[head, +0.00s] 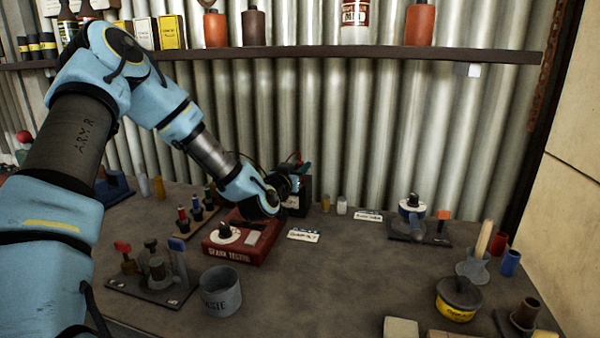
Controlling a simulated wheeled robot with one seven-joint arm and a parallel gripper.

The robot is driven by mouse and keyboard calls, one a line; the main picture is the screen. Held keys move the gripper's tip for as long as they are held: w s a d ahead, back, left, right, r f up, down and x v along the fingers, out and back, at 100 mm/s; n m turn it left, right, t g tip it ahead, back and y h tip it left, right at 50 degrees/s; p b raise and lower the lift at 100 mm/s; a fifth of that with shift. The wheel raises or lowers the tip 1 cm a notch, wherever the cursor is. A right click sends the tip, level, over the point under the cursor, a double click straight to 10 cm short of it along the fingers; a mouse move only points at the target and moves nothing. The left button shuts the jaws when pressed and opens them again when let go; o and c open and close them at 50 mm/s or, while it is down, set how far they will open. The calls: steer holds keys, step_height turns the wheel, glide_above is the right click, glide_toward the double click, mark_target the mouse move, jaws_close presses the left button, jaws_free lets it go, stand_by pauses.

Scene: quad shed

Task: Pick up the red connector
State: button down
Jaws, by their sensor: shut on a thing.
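My gripper (299,173) is at the back of the bench, by the upper part of a dark box (301,198) that stands near the corrugated wall. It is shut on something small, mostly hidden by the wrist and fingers. A small red piece (293,157), which looks like the red connector, shows right at the fingers, with a thin dark lead near it. I cannot tell whether it touches the box.
A red tester box (238,250) with a dial sits just in front of the wrist. A grey waste cup (220,291) and a rack of tools (150,285) stand nearer. A shelf (400,54) runs above. The bench's middle right (340,280) is clear.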

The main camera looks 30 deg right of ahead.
mark_target(300, 162)
steer(key=shift+r, duration=0.1)
steer(key=shift+r+b, duration=1.3)
steer(key=shift+r, duration=3.65)
